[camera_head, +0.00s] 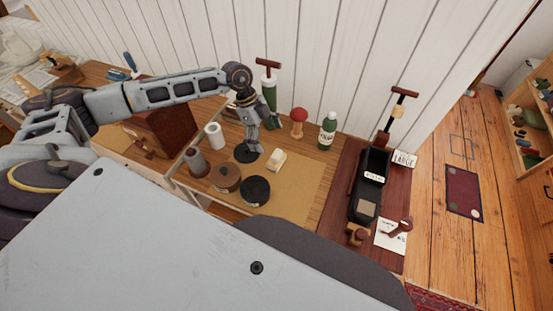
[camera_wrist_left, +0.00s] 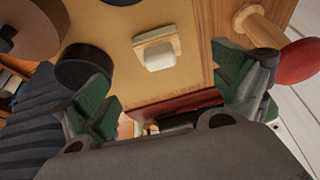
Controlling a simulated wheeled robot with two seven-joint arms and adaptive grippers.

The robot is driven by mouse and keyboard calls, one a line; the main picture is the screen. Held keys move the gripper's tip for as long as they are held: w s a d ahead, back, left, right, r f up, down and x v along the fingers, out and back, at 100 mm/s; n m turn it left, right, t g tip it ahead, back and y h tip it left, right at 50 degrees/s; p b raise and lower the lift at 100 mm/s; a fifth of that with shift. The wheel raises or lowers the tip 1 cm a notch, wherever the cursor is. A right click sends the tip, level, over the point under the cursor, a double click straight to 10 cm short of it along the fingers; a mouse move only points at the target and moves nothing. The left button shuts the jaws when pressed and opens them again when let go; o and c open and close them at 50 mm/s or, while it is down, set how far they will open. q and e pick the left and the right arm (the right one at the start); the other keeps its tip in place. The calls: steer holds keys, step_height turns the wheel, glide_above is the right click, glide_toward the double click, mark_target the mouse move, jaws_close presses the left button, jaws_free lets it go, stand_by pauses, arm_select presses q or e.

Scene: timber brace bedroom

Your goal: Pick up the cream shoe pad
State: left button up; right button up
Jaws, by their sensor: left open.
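The cream shoe pad (camera_head: 276,160) lies on the tan mat, a small pale block on a light wooden back. It also shows in the left wrist view (camera_wrist_left: 160,53), at the top middle beyond the fingertips. My left gripper (camera_head: 262,138) hangs above the mat, just behind and slightly left of the pad. In the left wrist view its green-padded fingers (camera_wrist_left: 168,92) are spread wide with nothing between them. The gripper is apart from the pad. My right gripper is not in view.
A black round tin (camera_head: 256,190) and a brown round tin (camera_head: 226,178) stand in front-left of the pad. A red mushroom-shaped tool (camera_head: 299,118) and a green bottle (camera_head: 327,132) stand behind it. The mat's right part (camera_head: 305,185) is clear.

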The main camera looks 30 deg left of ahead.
mark_target(274, 152)
arm_select(q)
steer(key=x, duration=0.4)
steer(key=shift+f, duration=0.15)
steer(key=shift+d+f, duration=0.15)
steer(key=shift+f, duration=0.15)
steer(key=shift+p+x, duration=0.35)
steer(key=shift+x, duration=2.25)
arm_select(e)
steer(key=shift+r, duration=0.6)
arm_select(q)
steer(key=shift+d, duration=0.1)
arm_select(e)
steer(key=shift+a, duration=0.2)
arm_select(q)
steer(key=c, duration=1.2)
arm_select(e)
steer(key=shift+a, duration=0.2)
